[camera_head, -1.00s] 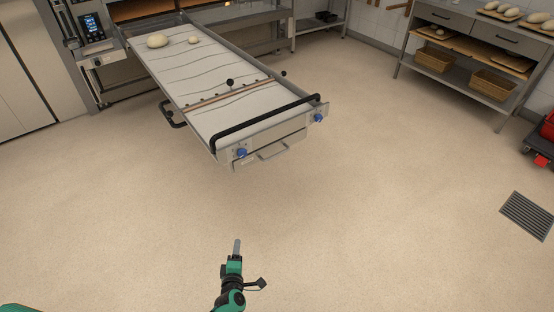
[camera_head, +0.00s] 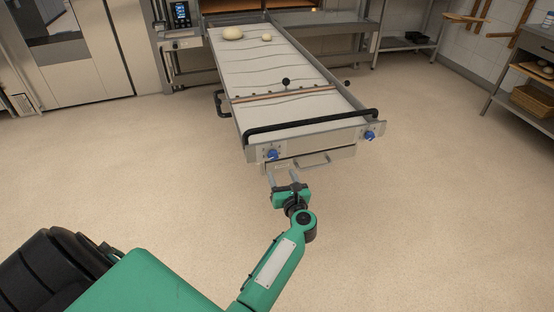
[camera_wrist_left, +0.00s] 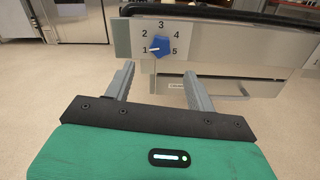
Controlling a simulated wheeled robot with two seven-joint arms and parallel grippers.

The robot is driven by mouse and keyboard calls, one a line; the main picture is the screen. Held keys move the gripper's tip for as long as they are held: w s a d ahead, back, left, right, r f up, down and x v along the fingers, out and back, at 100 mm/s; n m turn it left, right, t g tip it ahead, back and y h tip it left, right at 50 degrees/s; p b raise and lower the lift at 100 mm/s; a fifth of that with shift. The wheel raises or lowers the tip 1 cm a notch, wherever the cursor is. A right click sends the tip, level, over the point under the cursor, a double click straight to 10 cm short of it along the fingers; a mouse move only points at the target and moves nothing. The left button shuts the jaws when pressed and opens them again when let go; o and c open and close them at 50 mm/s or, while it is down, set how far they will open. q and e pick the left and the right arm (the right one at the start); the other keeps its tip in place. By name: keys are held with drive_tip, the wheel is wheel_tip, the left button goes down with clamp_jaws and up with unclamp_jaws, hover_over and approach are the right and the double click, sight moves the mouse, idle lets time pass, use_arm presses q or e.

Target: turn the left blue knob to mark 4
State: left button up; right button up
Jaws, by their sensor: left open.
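The left blue knob (camera_head: 272,155) is on the front panel of the pulled-out loader, below its black bar. In the left wrist view the left blue knob (camera_wrist_left: 160,46) sits on a white dial plate (camera_wrist_left: 124,40) numbered 1 to 5, and its white pointer points left at 1. My left gripper (camera_head: 283,176) is in front of the panel, just below and short of this knob. In the wrist view my left gripper (camera_wrist_left: 158,74) is open and empty, its fingers apart below the knob. My right gripper is not in view.
A second blue knob (camera_head: 369,135) is at the panel's right end. A handle (camera_head: 313,161) sticks out below the panel, right of my gripper. The black bar (camera_head: 312,126) runs above both knobs. Two dough pieces lie far back on the loader. The floor around is clear.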

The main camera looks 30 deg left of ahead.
sight(274, 158)
use_arm(q)
drive_tip(key=x, duration=0.9)
drive_tip(key=shift+w+a, duration=0.1)
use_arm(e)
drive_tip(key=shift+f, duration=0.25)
use_arm(q)
drive_tip(key=c, duration=1)
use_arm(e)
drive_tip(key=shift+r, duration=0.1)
